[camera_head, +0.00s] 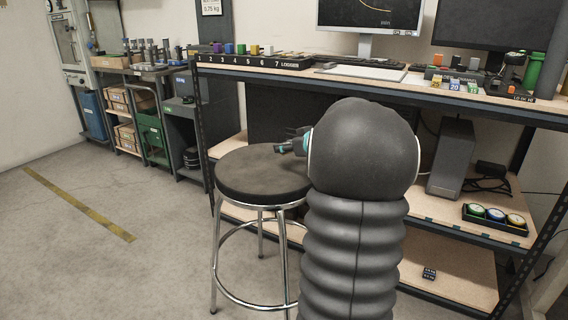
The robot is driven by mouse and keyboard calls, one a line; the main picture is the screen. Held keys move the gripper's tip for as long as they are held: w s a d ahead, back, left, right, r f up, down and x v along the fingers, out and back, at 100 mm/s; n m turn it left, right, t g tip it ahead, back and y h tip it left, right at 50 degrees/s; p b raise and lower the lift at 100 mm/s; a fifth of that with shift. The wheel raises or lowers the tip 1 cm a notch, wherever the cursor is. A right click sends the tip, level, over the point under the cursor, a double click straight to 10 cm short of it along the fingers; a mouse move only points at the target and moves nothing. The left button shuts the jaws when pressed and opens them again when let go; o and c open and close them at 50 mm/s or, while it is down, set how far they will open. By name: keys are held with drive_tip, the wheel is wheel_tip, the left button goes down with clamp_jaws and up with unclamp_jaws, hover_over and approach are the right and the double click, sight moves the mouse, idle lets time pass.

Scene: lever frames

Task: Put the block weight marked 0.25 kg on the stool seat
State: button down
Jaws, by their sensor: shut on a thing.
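The round stool seat (245,180) is dark grey on a chrome frame and stands in the middle of the view. My gripper (284,147) shows as a small dark shape with a teal band, over the right part of the seat. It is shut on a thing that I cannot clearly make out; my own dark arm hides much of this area. I cannot read a 0.25 kg mark anywhere. No separate block shows on the bare part of the seat.
A long workbench (460,92) with monitors, a keyboard and small coloured blocks stands behind the stool. A small dark block with white marks (429,273) lies on its low shelf. A tray of round coloured items (495,219) sits higher up. The floor at left is clear.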

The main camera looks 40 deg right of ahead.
sight(284, 167)
drive_tip(key=shift+w+a+f, duration=0.3)
drive_tip(key=shift+f, duration=0.05)
drive_tip(key=shift+f+b, duration=0.75)
drive_tip(key=shift+f, duration=1.1)
drive_tip(key=shift+f, duration=0.1)
drive_tip(key=c, duration=0.6)
unclamp_jaws()
drive_tip(key=shift+f, duration=0.1)
drive_tip(key=shift+c, duration=0.2)
